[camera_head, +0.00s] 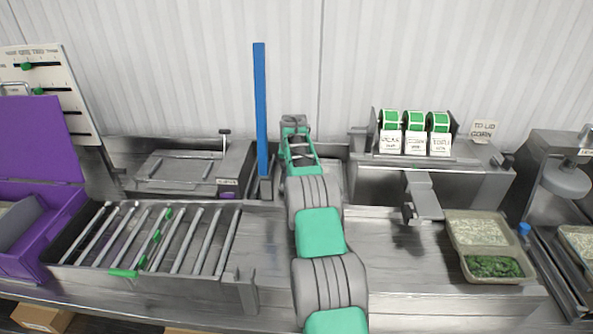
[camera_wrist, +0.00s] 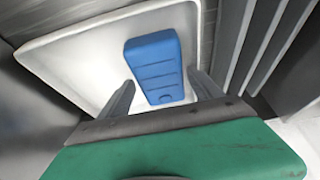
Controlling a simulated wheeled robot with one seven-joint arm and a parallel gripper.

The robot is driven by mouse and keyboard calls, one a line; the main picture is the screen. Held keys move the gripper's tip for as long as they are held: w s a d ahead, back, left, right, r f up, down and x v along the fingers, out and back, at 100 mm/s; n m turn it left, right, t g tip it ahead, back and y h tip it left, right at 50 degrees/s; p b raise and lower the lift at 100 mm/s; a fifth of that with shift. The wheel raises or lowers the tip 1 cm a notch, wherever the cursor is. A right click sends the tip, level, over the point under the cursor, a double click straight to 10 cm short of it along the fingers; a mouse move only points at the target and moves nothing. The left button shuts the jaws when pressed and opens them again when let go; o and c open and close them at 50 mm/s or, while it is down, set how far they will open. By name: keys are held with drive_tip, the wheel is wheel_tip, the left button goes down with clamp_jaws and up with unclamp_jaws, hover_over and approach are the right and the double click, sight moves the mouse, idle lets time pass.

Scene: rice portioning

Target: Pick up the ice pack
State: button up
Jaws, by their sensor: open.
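The ice pack (camera_wrist: 153,62) is a blue ribbed block in the wrist view. It lies in a white, shallow-walled container (camera_wrist: 75,58). My gripper (camera_wrist: 163,92) is open, with its two dark fingers on either side of the near end of the pack. I cannot tell the gap in height between the fingers and the pack. In the head view my gripper (camera_head: 297,128) is at the back of the counter, right of the blue post. The ice pack is hidden from the head view, behind my arm.
The tall blue post (camera_head: 261,110) stands close left of my gripper. A roller rack (camera_head: 150,240) and purple bin (camera_head: 30,240) are at left. A label stand (camera_head: 430,178) and a tray of rice and greens (camera_head: 457,250) are at right. Dark slats (camera_wrist: 262,45) run beside the white container.

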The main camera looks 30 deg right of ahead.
drive_tip(key=shift+w+d+f, duration=0.1)
drive_tip(key=shift+w+f, duration=0.1)
drive_tip(key=shift+f, duration=0.25)
drive_tip(key=shift+c, duration=0.4)
drive_tip(key=shift+r, duration=0.15)
drive_tip(key=c, duration=1.4)
